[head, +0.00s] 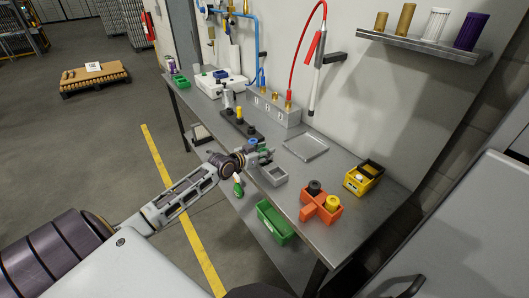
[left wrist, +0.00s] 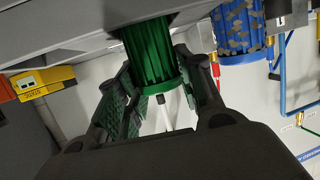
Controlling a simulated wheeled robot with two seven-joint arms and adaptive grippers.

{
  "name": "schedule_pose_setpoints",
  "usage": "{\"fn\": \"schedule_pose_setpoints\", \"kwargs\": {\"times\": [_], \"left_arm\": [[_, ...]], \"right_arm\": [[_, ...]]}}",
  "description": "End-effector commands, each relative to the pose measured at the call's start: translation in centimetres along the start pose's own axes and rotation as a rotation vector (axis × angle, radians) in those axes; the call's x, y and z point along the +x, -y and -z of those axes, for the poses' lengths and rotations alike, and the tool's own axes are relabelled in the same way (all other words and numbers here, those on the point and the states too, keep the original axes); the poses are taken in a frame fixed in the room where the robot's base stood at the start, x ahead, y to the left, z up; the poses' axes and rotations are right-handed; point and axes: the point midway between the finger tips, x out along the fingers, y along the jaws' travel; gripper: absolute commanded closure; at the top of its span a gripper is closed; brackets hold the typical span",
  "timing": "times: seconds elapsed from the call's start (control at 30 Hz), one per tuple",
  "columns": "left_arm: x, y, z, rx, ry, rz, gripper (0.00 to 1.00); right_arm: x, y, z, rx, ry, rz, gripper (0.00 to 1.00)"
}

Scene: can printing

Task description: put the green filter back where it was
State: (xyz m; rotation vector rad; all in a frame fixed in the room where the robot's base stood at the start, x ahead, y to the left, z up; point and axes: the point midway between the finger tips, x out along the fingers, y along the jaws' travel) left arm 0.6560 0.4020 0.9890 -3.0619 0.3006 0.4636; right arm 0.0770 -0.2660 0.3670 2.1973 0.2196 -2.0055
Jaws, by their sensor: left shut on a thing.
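The green filter (left wrist: 150,60) is a ribbed cylinder with a wider rim. In the left wrist view it stands between the two fingers of my left gripper (left wrist: 155,92), which is shut on it. Its far end goes out of sight at a grey edge; I cannot tell whether it is seated. In the head view my left gripper (head: 258,158) is at the grey holder (head: 277,177) on the bench, and a bit of green shows there. A blue filter (left wrist: 238,35) stands beside the green one. My right gripper is not in view.
The bench (head: 330,195) carries an orange holder (head: 318,208), a yellow box (head: 363,180), a flat tray (head: 306,147) and a black rack (head: 238,125). A green bin (head: 274,222) is below the bench top. A shelf (head: 425,45) with several cylinders is on the wall.

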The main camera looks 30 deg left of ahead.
Motion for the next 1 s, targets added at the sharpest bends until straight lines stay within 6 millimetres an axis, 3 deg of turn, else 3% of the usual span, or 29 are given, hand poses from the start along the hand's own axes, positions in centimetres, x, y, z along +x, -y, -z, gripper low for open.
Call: {"fn": "schedule_pose_setpoints", "kwargs": {"times": [0.13,0.17,0.3,1.0], "left_arm": [[0.1,0.0,-0.3,0.000,0.000,0.000,0.91],[0.1,0.0,-0.3,0.000,0.000,0.000,0.59],[0.1,0.0,-0.2,0.000,0.000,0.000,0.42],[-0.9,0.1,-0.1,-0.001,0.001,0.001,0.42]], "right_arm": [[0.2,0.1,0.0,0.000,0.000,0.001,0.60],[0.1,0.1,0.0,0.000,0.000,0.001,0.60],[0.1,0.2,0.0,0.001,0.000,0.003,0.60],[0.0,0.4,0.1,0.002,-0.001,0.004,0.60]]}}
